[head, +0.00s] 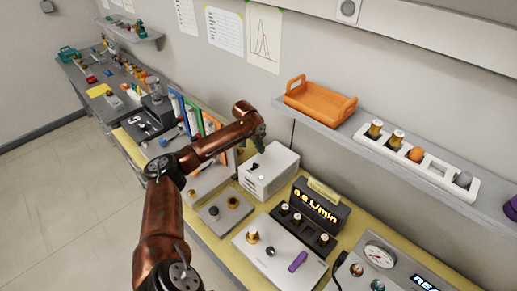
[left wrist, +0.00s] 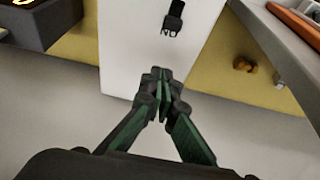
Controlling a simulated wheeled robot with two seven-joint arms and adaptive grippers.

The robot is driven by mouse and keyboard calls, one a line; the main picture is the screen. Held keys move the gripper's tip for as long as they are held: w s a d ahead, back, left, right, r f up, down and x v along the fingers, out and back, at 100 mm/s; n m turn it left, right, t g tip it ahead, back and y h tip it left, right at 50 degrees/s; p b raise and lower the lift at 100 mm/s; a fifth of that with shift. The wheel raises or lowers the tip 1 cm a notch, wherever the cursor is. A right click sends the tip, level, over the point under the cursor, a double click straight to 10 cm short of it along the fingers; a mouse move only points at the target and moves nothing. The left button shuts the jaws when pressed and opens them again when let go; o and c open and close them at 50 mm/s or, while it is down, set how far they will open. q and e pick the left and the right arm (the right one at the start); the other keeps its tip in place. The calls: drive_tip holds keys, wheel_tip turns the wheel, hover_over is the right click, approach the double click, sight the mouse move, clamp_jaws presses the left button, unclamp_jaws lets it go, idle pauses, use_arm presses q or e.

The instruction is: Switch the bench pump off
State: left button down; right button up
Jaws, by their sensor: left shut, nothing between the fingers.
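A white box (head: 268,172), which looks like the bench pump, stands on the yellow bench against the wall. It has a small black switch (head: 256,168). In the left wrist view the white box (left wrist: 125,60) fills the upper middle, with the black switch (left wrist: 174,14) near the top edge and an upside-down "ON" label beside it. My left gripper (head: 260,142) is above the box, fingers pointing down. In the left wrist view its fingertips (left wrist: 160,76) are together and empty, apart from the switch in the picture. My right gripper is not in view.
A wall shelf (head: 420,165) with an orange tray (head: 318,102) and a white vial rack (head: 425,168) juts out right of the box. A black display unit (head: 312,212) and a grey panel with a purple lever (head: 298,262) stand nearer. Upright binders (head: 193,115) stand to the left.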

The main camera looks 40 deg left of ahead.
sight(255, 165)
use_arm(q)
drive_tip(key=x, duration=0.6)
drive_tip(key=shift+f, duration=0.15)
drive_tip(key=s, duration=0.2)
drive_tip(key=shift+s+a+p, duration=0.2)
drive_tip(key=shift+s+p, duration=0.1)
drive_tip(key=shift+s, duration=0.6)
